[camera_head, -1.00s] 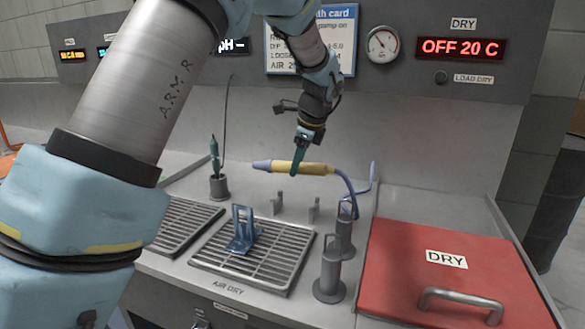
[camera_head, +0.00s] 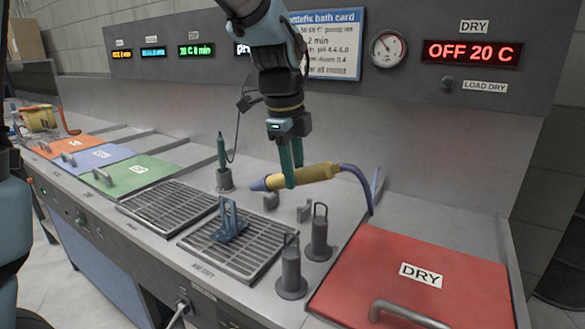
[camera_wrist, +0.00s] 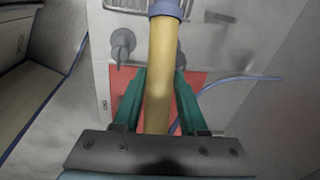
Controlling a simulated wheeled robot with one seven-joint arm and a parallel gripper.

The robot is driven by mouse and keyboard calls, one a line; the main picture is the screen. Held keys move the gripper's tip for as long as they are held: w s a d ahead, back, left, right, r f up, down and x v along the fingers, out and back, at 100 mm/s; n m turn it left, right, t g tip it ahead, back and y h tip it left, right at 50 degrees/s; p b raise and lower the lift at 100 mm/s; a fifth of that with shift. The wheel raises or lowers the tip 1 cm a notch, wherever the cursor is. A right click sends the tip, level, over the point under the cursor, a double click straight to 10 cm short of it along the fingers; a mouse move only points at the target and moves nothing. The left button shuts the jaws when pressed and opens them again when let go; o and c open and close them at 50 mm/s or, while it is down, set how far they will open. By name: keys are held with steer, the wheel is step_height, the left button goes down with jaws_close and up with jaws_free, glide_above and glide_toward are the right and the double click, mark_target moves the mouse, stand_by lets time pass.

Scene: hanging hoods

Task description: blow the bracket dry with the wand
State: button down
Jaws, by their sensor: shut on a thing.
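The wand (camera_head: 315,174) has a yellow body, a purple-blue nozzle at its left end and a blue hose at its right end. My gripper (camera_head: 291,180) is shut on the wand's yellow body and holds it above the counter, nozzle toward the left. In the wrist view the wand (camera_wrist: 160,75) lies between the green fingers (camera_wrist: 158,105). The blue bracket (camera_head: 230,220) stands on the air dry grate (camera_head: 262,262), below and left of the nozzle and apart from it. The bracket cannot be made out in the wrist view.
Two grey posts (camera_head: 291,270) with loop handles stand right of the grate. Two small grey cradles (camera_head: 272,201) sit behind it. A green pen-like probe (camera_head: 221,152) stands in a cup. A red DRY lid (camera_head: 420,270) fills the right; green, blue and orange lids lie left.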

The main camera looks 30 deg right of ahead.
step_height(320, 180, down, 7)
steer(key=b, duration=0.5)
steer(key=shift+a, duration=0.1)
stand_by(0.7)
stand_by(1.5)
step_height(320, 180, up, 7)
steer(key=p, duration=0.6)
stand_by(0.4)
